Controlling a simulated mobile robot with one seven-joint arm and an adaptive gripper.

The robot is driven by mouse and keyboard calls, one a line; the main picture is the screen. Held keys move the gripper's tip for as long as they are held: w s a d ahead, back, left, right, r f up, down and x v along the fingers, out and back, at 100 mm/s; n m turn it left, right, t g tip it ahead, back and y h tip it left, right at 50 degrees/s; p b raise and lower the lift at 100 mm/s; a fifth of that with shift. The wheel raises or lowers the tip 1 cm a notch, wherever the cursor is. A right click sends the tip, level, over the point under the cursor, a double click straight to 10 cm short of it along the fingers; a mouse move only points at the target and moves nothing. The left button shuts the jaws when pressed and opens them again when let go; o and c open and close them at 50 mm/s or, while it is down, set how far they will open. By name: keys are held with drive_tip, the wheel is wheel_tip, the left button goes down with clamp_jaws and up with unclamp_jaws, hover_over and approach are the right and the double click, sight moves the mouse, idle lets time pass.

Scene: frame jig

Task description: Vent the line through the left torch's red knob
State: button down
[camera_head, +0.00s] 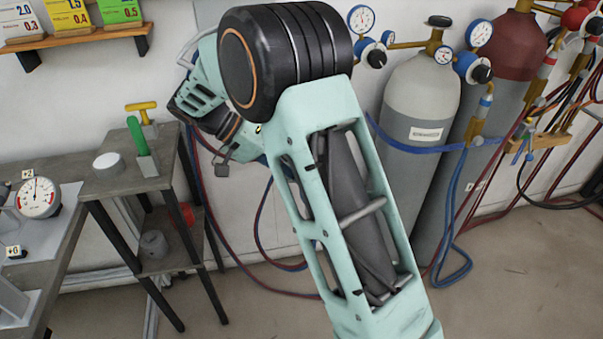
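I cannot clearly make out the left torch or its red knob. A wooden holder (552,148) at the right wall has brass and hose fittings at it, with small blue parts at its left end. They are too small to tell apart. A red ball-shaped part (575,18) shows at the top right edge. My gripper (226,160) is mostly hidden behind my own arm, left of centre. Only a small grey piece shows below the wrist, and I cannot see whether it is open. It is well left of the wooden holder.
A grey cylinder (415,110) and a dark-red-topped cylinder (510,50) stand at the wall with gauges. Red and blue hoses (457,240) hang to the floor. A small stand (125,175) and bench (40,245) with a dial gauge (38,198) are left. The front right floor is clear.

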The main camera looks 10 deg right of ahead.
drive_tip(key=c, duration=1.8)
unclamp_jaws()
drive_tip(key=v, duration=1.2)
drive_tip(key=shift+o, duration=0.2)
